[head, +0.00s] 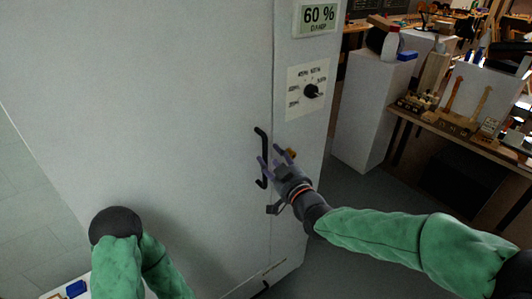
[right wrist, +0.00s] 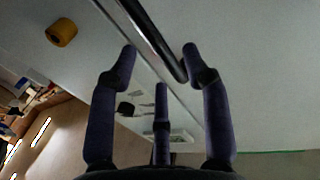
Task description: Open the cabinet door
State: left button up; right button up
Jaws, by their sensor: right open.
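The cabinet door (head: 150,110) is a large pale grey panel filling the left of the head view. It looks shut against the cabinet's frame strip. Its black bar handle (head: 264,143) stands upright near the door's right edge. My right gripper (head: 274,161) is open at the handle, its fingers pointing to it. In the right wrist view the handle (right wrist: 150,35) runs between the spread fingers (right wrist: 161,55), its end close to the right finger. I cannot tell whether they touch. My left gripper is out of view; only the left arm shows, at the bottom left.
A yellow-brown knob (right wrist: 62,32) sits on the frame beside the handle. A white pedestal (head: 366,105) and a wooden workbench (head: 465,135) with tools stand at the right. Grey floor lies between.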

aim_at(266, 151)
jog(key=shift+b+x, duration=0.3)
jog(key=shift+x, duration=1.95)
jog(key=shift+c, duration=0.2)
grip_shut()
